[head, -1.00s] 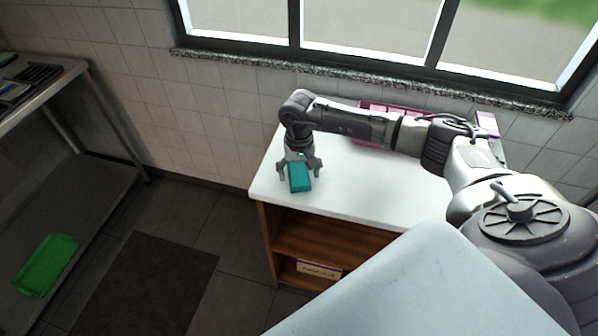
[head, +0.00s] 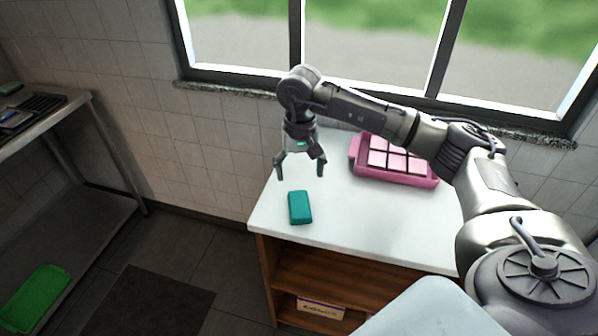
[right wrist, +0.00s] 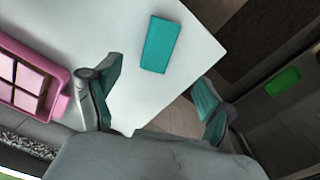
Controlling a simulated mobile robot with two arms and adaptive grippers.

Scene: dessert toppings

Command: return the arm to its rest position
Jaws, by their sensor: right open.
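My right gripper (head: 300,175) is open and empty, held above the white counter (head: 350,222) near its left end. Its spread fingers (right wrist: 152,100) also show in the right wrist view. A teal block (head: 300,207) lies on the counter below and in front of the fingers, apart from them. The block (right wrist: 161,44) shows beyond the fingertips in the right wrist view, with nothing touching it. My left gripper is in neither view.
A pink tray (head: 425,181) with several pale pink squares stands at the back of the counter, near my right arm. A window is behind. A metal shelf unit (head: 40,125) with a green tray (head: 35,296) stands at the left. Dark floor lies between.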

